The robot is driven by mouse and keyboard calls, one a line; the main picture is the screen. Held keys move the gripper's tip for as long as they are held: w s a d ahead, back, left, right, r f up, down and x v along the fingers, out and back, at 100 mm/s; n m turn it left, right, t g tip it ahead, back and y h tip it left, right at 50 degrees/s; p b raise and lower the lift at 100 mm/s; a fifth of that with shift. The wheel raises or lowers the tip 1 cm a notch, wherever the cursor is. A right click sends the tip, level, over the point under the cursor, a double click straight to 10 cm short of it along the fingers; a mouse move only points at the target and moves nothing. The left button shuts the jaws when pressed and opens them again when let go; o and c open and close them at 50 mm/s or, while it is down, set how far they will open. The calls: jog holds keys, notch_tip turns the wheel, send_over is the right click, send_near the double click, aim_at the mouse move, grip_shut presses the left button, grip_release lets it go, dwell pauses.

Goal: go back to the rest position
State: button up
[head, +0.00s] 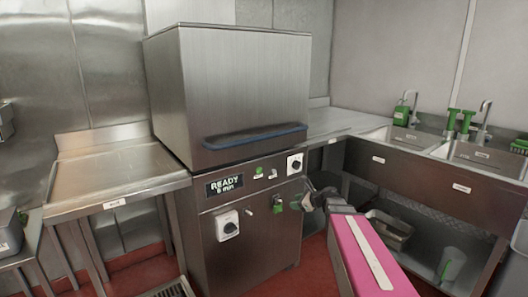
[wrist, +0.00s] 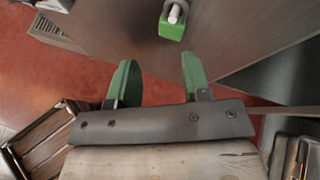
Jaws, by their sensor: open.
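My gripper (head: 298,204) is in front of the lower right of a steel hood machine (head: 230,95). In the wrist view its two green fingers (wrist: 158,80) stand apart, with nothing between them. A green-handled drain lever (head: 278,206) sticks out from the machine's front, just left of my gripper. It also shows in the wrist view as a green block with a pale tip (wrist: 173,24), beyond the fingertips and apart from them. My pink arm reaches in from the lower right.
A steel side table (head: 120,180) stands left of the machine. A sink counter (head: 430,160) with green-handled taps runs along the right, with a metal pan (head: 392,228) and a clear container (head: 451,263) below. The red floor (head: 140,275) is partly open in front.

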jog(key=s+d+f+n+g+h, duration=0.1)
jog(key=s+f+n+g+h, duration=0.3)
jog(key=s+n, duration=0.7)
jog(key=s+d+f+n+g+h, duration=0.2)
jog(key=s+f+n+h, duration=0.3)
jog(key=s+f+n, duration=0.3)
jog(key=s+n+g, duration=0.1)
jog(key=s+n, duration=0.1)
jog(key=n, duration=0.2)
jog(key=shift+s+d+g+h, duration=0.15)
jog(key=shift+s+g+h, duration=0.15)
jog(key=shift+s+g, duration=0.1)
jog(key=shift+c, duration=0.3)
dwell(0.8)
